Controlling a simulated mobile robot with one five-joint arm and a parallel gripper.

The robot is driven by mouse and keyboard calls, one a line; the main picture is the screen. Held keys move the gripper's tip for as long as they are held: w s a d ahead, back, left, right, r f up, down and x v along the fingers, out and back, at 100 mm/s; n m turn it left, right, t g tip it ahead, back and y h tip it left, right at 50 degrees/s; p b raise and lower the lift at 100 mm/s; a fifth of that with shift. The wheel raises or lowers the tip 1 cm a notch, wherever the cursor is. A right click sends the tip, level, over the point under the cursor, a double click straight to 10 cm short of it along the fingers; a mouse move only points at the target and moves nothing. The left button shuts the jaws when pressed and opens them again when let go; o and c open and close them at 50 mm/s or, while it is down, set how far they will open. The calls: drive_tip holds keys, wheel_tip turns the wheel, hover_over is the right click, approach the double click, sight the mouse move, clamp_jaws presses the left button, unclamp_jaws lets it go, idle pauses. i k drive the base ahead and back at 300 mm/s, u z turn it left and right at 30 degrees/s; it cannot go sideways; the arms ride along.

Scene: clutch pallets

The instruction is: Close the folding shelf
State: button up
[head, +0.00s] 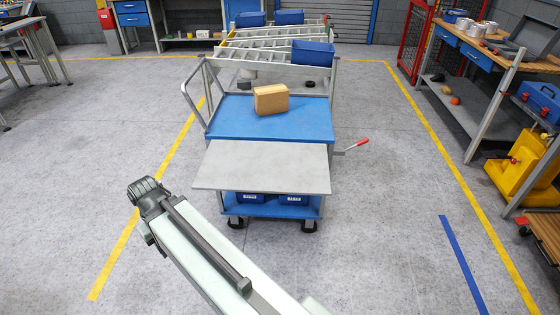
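The folding shelf (264,167) is a flat grey panel at the near end of a blue cart. It stands out level toward me, just in front of the cart's blue deck (232,122). A lever with a red handle (357,143) sticks out on the cart's right side, beside the shelf. My arm reaches up from the bottom of the head view, with its dark joint left of the shelf and apart from it. No gripper fingers show in this view.
A cardboard box (270,99) sits on the blue deck. Blue bins (250,198) stand on the cart's lower deck (272,209), under the shelf. A workbench (492,70) and a yellow container (520,168) stand at the right. Floor is clear on both sides of the cart.

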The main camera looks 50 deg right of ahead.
sight(243, 167)
drive_tip(key=z, duration=3.85)
drive_tip(key=k, duration=2.65)
drive_tip(key=u, duration=1.55)
drive_tip(key=i, duration=1.25)
drive_tip(key=z, duration=0.05)
